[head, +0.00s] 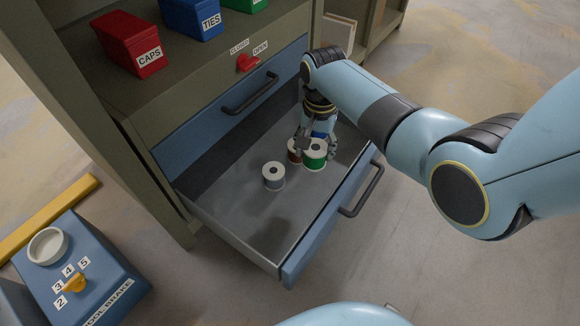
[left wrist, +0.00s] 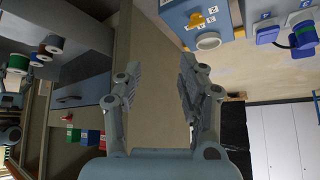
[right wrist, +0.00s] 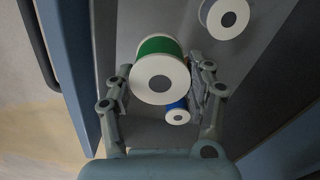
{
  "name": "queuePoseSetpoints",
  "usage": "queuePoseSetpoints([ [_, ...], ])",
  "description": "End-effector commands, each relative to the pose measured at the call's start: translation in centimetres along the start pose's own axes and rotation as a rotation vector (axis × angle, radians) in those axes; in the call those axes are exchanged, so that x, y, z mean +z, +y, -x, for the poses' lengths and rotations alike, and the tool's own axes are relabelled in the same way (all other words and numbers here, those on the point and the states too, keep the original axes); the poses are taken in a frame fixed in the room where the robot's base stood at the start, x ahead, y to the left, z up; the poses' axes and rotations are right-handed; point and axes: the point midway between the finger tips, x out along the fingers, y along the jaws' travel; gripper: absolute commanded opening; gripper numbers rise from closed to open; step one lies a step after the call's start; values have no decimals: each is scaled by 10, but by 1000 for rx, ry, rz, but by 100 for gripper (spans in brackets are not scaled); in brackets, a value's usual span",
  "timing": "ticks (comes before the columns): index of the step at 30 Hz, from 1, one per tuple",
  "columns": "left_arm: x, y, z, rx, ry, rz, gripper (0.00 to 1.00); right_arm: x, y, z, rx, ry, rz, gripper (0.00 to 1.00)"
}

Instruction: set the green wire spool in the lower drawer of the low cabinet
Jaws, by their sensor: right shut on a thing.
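The green wire spool (head: 315,156) has white ends and is inside the pulled-out lower drawer (head: 232,196) of the low cabinet (head: 121,113). My right gripper (head: 318,146) reaches down into the drawer and is shut on this spool. In the right wrist view the green spool (right wrist: 158,48) is between the fingers (right wrist: 160,82). I cannot tell whether it touches the drawer floor. A brown-red spool (head: 293,152) is right beside it, partly hidden. My left gripper (left wrist: 160,82) is open and empty, away from the drawer.
A grey-white spool (head: 273,177) stands nearer the drawer's left end. A blue spool (head: 320,134) is behind the green one. Above is a shut blue drawer (head: 210,106); red (head: 132,45) and blue (head: 192,16) bins stand on the shelf. A blue control box (head: 90,275) is at lower left.

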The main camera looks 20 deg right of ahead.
Motion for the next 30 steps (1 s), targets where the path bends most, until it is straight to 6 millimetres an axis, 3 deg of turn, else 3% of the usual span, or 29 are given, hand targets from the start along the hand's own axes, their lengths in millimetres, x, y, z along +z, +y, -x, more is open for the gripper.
queuePoseSetpoints([
  [6, 20, 3, -17, -4, 157, -5, 40, 1, 1, -30, 3, -3, 0, 13],
  [12, 35, 8, -17, -4, 331, -16, 40, 1, 1, -52, 4, -4, 0, 13],
  [16, -4, 7, -13, -6, 476, -27, 40, 0, 0, -57, 1, -1, 0, 13],
  [26, -41, 8, -4, -7, 637, -42, 40, 0, 0, -65, 0, 0, 0, 13],
  [30, -76, 9, 8, -7, 791, -57, 40, 1, 1, -76, 1, -1, 0, 13],
])
